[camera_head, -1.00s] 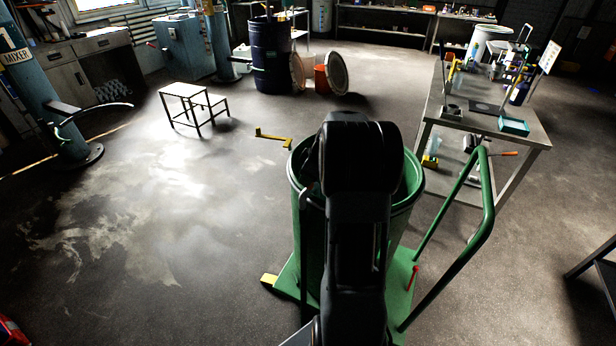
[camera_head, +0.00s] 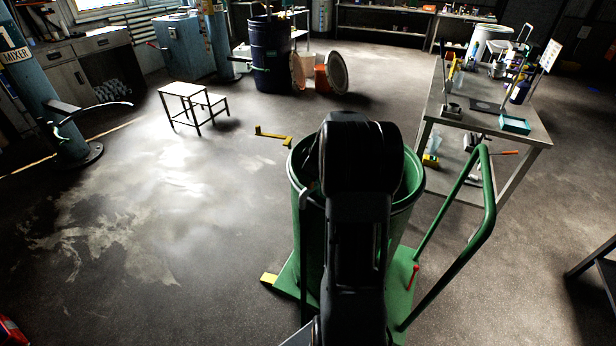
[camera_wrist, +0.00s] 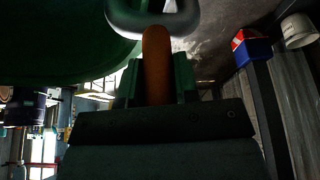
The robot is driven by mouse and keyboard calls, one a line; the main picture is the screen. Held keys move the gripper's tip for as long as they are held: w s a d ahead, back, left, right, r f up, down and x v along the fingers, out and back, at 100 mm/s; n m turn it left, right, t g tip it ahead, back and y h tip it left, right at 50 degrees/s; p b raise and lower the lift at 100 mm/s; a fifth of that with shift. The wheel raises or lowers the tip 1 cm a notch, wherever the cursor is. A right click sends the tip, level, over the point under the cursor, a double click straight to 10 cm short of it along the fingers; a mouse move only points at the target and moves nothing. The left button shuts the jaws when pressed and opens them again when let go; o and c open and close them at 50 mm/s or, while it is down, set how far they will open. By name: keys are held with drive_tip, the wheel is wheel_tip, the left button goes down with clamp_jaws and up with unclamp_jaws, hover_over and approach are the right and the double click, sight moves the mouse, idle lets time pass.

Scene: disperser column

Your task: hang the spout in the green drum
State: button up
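The green drum (camera_head: 411,190) stands open and upright on a green trolley (camera_head: 400,280), in front of me in the head view. My arm covers its middle and most of its mouth. In the wrist view the drum (camera_wrist: 60,40) is a dark green curved shape at upper left. My gripper (camera_wrist: 157,84) shows there, its two fingers closed on an orange-brown handle, which I take as part of the spout (camera_wrist: 157,60). A pale, rounded U-shaped piece lies at the handle's far end, beside the drum. I cannot tell whether it touches the drum. Gripper and spout are hidden in the head view.
The trolley's tall green push handle (camera_head: 487,200) rises right of the drum. A metal workbench (camera_head: 537,137) with tools stands beyond it. A yellow bracket-like piece (camera_head: 272,138) lies on the floor behind the drum, and a small step stool (camera_head: 193,105) stands left. The left floor is open.

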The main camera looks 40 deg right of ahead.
drive_tip(key=o, duration=0.5)
drive_tip(key=v, duration=1.4)
drive_tip(key=shift+w, duration=0.15)
